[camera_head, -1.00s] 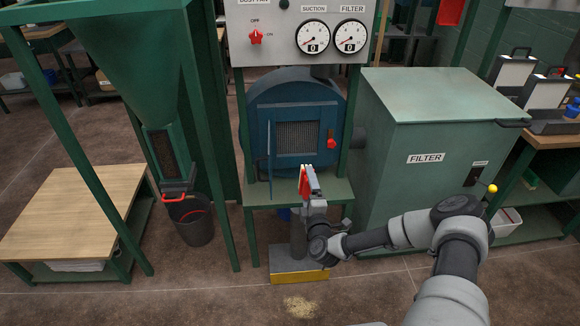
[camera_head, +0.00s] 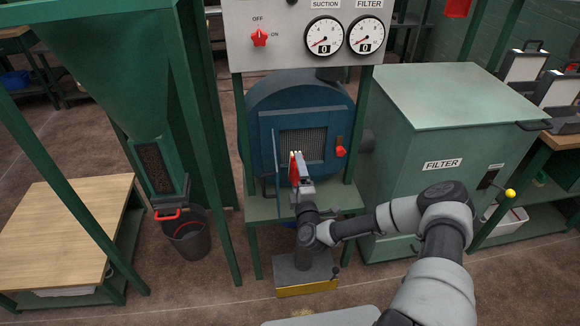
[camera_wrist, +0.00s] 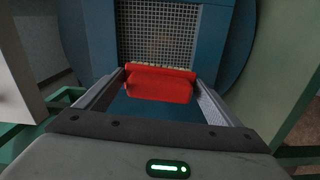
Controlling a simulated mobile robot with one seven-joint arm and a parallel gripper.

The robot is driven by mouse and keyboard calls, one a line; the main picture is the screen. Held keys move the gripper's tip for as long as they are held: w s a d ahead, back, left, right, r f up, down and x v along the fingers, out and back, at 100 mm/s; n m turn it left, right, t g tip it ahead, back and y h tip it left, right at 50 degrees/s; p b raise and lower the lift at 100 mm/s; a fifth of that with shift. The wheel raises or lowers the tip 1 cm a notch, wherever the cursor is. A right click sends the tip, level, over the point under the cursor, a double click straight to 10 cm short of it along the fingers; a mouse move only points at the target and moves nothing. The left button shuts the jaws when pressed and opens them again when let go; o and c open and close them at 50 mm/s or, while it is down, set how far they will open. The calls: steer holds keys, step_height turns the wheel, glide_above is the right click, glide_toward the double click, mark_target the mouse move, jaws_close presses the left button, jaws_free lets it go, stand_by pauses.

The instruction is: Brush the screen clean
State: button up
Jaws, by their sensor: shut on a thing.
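The screen (camera_head: 312,143) is a grey mesh in a square opening of the round blue housing (camera_head: 262,105); it fills the upper middle of the wrist view (camera_wrist: 158,30). My gripper (camera_head: 298,172) is in front of the opening, shut on a red brush (camera_wrist: 160,86). The brush lies across between the fingers, with its pale bristle edge toward the mesh, at the lower edge of the screen in the wrist view. I cannot tell whether the bristles touch the mesh. The mesh looks brownish around its middle in the wrist view.
A blue door (camera_head: 276,165) stands open left of the opening, and a red knob (camera_head: 340,152) is on its right. The green filter box (camera_head: 440,130) stands to the right. A hopper (camera_head: 115,70) and dark bucket (camera_head: 190,238) are to the left.

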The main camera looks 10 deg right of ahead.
steer(key=shift+w+f+b, duration=0.15)
steer(key=shift+w+b, duration=1.15)
steer(key=shift+w, duration=0.8)
steer(key=shift+w+r+b, duration=0.2)
steer(key=shift+w+b, duration=0.2)
steer(key=shift+w, duration=0.5)
steer(key=shift+w+b, duration=0.3)
steer(key=shift+w, duration=0.7)
